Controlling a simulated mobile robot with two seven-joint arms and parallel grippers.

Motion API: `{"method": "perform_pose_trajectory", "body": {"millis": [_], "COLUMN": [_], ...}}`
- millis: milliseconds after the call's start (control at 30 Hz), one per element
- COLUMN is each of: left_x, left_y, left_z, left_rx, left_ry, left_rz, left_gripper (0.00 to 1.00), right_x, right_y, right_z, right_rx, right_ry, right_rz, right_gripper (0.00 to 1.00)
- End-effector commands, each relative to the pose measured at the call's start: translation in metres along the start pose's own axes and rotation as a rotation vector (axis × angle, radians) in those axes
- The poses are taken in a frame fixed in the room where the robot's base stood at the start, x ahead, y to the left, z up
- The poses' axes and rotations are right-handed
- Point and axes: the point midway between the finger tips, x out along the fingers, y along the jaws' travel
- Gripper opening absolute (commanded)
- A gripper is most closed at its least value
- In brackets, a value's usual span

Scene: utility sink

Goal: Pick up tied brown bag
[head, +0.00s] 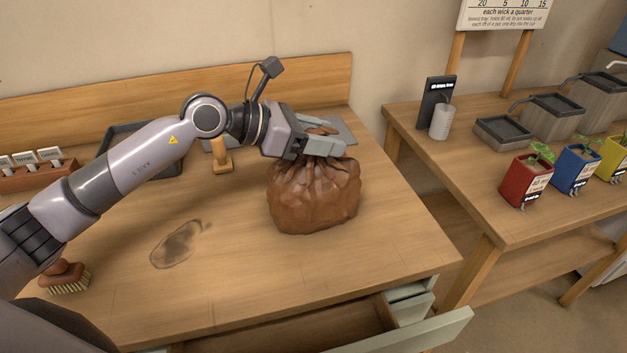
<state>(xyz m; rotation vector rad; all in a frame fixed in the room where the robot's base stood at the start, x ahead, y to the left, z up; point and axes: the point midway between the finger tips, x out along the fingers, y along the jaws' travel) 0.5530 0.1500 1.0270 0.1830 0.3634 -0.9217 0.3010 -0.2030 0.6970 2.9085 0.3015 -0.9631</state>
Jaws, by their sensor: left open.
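The tied brown bag (314,199) stands upright on the wooden table, right of the middle. Its gathered neck is at the top, and a bit of brown shows above it between the fingers. My left gripper (325,143) reaches in from the left and is open, with its fingers around the bag's neck. I cannot tell whether the fingers touch it. My right gripper is not in view.
An open drawer (411,337) sticks out at the table's front. A brush (66,278) lies at the left, and a dark stain (178,244) marks the tabletop. A dark tray (118,136) lies behind my arm. A second table (465,180) at the right holds potted plants.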

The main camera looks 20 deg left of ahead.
Motion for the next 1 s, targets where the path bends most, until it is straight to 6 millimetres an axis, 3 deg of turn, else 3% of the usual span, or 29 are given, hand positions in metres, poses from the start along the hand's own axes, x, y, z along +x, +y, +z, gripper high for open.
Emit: {"method": "perform_pose_trajectory", "body": {"millis": [233, 400, 1000], "left_x": [0.0015, 0.0013, 0.0011], "left_y": [0.0000, 0.0000, 0.0001], "left_z": [-0.0001, -0.0002, -0.0005], "left_rx": [0.001, 0.000, 0.000], "left_ry": [0.000, 0.000, 0.001], "left_rz": [0.000, 0.000, 0.000], "left_gripper": [0.53, 0.00, 0.00], "right_x": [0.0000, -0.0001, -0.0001], "right_y": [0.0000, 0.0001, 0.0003], "right_z": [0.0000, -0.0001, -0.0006], "right_rx": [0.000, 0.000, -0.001], "right_ry": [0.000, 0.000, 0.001], "right_rz": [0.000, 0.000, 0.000], "right_gripper": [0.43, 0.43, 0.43]}}
